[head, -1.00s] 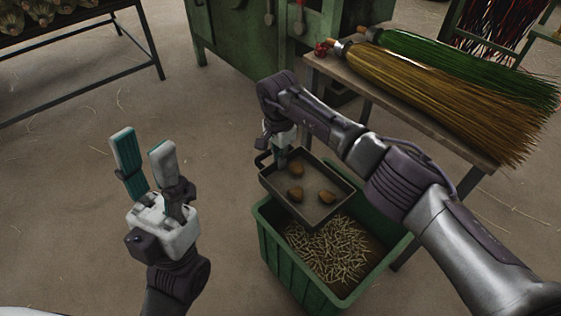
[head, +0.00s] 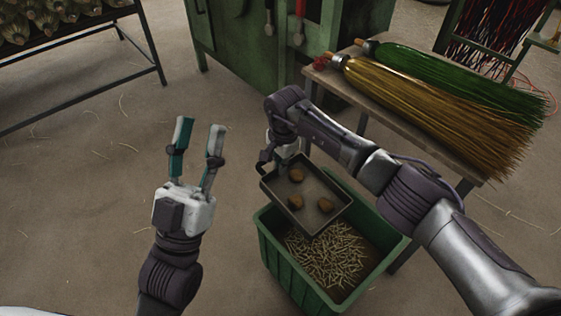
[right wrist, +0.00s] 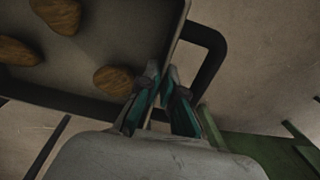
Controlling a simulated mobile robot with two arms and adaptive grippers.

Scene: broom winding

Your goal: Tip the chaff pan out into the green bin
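The dark chaff pan (head: 316,186) is held over the back left part of the green bin (head: 282,262). It looks slightly tilted and has three brown lumps in it. In the head view this grip is mostly hidden by my wrist. The bin stands on the floor, with pale straw-like bits (head: 330,258) inside. My left gripper (head: 200,135) is empty, its fingers apart and pointing up, to the left of the pan.
A wooden bench (head: 335,83) behind the bin carries a yellow broom (head: 440,105) and a green broom (head: 460,75). A green machine (head: 255,45) stands at the back. A dark rack (head: 80,40) is at upper left. The floor at left is clear.

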